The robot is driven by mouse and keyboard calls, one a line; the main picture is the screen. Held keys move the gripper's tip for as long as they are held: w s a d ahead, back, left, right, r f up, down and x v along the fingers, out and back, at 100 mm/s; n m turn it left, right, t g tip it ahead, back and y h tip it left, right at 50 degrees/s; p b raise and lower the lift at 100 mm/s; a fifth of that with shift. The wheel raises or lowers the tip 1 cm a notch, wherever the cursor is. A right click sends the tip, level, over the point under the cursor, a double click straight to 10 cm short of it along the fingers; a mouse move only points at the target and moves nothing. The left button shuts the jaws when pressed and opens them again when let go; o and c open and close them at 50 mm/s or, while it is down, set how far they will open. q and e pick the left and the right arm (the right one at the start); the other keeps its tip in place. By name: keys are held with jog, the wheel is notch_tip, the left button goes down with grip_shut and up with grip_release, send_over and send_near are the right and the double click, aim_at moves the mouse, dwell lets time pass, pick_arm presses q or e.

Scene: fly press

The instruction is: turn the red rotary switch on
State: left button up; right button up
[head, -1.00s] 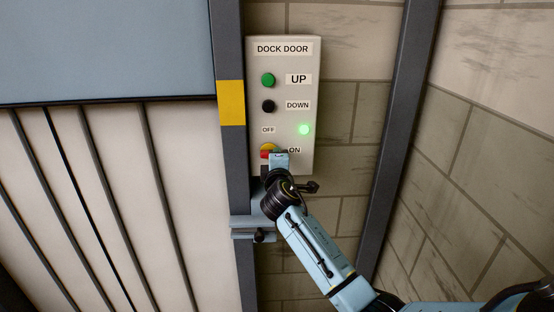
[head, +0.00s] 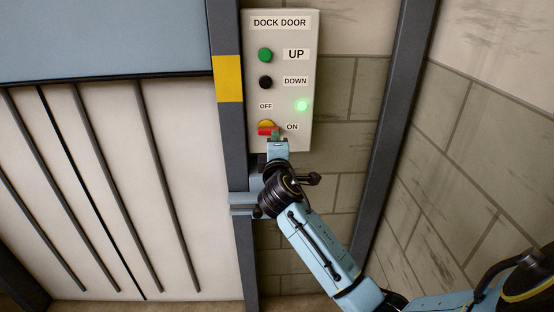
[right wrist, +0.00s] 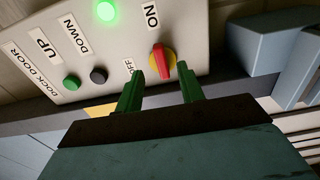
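The red rotary switch (head: 266,130) has a red handle on a round yellow plate, low on the DOCK DOOR panel (head: 290,140). Its handle lies sideways, with one end toward the ON label (head: 292,127). The switch also shows in the right wrist view (right wrist: 161,60), its handle in line with the ON label there. My right gripper (head: 276,137) is just below the switch in the head view. In the right wrist view its two green fingers are open and apart, with the switch beyond the gap and nothing between them. My left gripper is not in view.
A green light (head: 302,105) glows on the panel. The green UP button (head: 265,55) and black DOWN button (head: 265,82) sit above the switch. A dark post (head: 228,140) with a yellow band runs along the panel's left side.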

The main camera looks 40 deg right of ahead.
jog(key=v, duration=0.7)
jog(key=shift+s, duration=0.25)
jog(key=shift+a, duration=0.1)
jog(key=s+a+f+g+y, duration=0.1)
jog(key=a+f+g+y, duration=0.15)
jog(key=f, duration=0.95)
jog(key=a+f+g+y, duration=0.1)
jog(key=f+y, duration=0.2)
jog(key=f, duration=1)
jog(key=s+a+f+m+g+y, duration=0.1)
jog(key=s+f+g, duration=0.1)
jog(key=s+f, duration=0.45)
jog(key=s+a+f+m+g+y, duration=0.1)
jog(key=s+a+f, duration=0.15)
jog(key=f, duration=0.75)
jog(key=s+a+f+m+g+y, duration=0.1)
jog(key=s+f+m+g, duration=0.25)
jog(key=s+f, duration=1)
jog(key=s+f+m+g, duration=0.2)
jog(key=s+f, duration=0.1)
jog(key=s, duration=0.9)
jog(key=s+f+m+g+y, duration=0.1)
jog(key=s+f+g, duration=0.1)
jog(key=s, duration=1)
jog(key=shift+s+a+f+m, duration=0.2)
jog(key=shift+a+f+m, duration=0.2)
jog(key=shift+f, duration=0.25)
